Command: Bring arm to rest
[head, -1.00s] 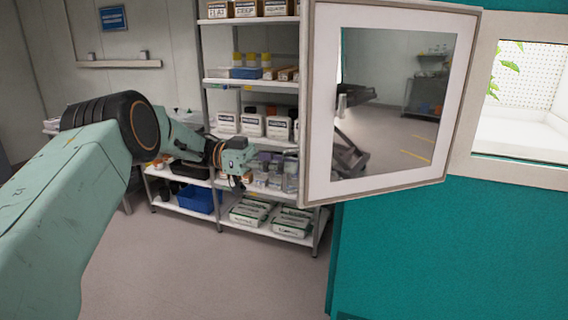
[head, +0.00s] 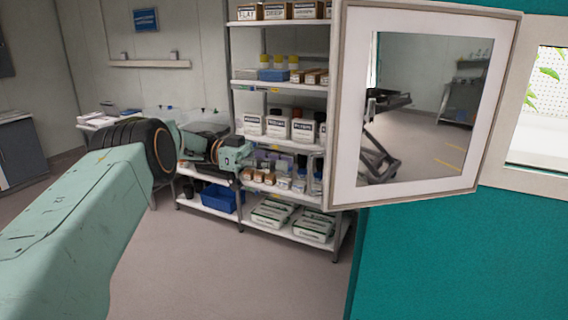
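My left arm (head: 75,235) is pale green with a black joint and comes in from the left. Its forearm reaches away from me to my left gripper (head: 240,168), seen small in front of the shelving. The fingers are too small and dark to show whether they are open or shut. I see nothing clearly held. The gripper is left of the open chamber door (head: 345,125) and apart from it in the picture. My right gripper is not in view.
The framed door with a glossy pane stands open from the teal growth chamber (head: 450,260) on the right. A shelving unit (head: 275,83) with boxes and bottles stands behind the arm. A blue bin (head: 222,198) is on its low shelf. Grey floor (head: 240,275) is clear.

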